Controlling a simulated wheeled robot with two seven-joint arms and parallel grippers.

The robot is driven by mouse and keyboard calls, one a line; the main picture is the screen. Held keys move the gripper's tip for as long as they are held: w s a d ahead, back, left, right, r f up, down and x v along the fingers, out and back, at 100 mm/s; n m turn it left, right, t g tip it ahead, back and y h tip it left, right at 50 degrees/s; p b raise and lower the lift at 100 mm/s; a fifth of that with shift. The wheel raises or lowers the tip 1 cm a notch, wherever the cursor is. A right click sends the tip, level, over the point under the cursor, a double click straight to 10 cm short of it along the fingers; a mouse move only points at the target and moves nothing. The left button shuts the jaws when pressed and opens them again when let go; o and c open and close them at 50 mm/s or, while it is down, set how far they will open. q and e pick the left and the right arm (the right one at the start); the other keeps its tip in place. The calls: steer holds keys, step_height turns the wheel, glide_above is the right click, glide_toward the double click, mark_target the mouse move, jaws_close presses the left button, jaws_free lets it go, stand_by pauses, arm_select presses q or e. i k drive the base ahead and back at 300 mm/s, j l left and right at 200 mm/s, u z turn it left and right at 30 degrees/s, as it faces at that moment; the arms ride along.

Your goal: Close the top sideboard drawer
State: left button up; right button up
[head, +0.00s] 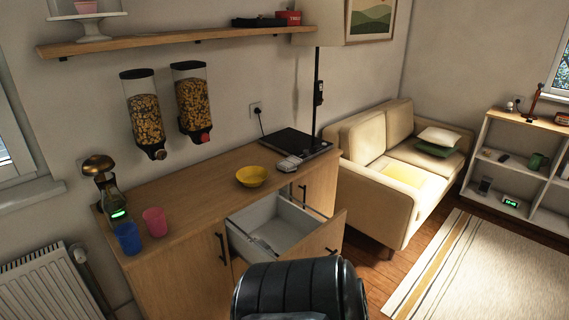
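The wooden sideboard (185,262) stands against the wall in the head view. Its top drawer (275,220) is pulled out, with the pale inside showing. A thin grey item (262,244) lies in it. The wooden drawer front (322,241) faces the lower right and has a dark handle. A dark, ribbed, rounded part, which looks like mine, covers the lower edge of the drawer front. Neither of my grippers is in view.
On the sideboard top are a yellow bowl (251,176), a blue cup (127,238), a pink cup (155,221) and a black flat appliance (296,143). A cream sofa (383,205) stands to the right. Wooden floor (378,270) is clear between sideboard and rug (480,270).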

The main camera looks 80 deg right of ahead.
mark_target(293, 232)
steer(key=z, duration=2.9)
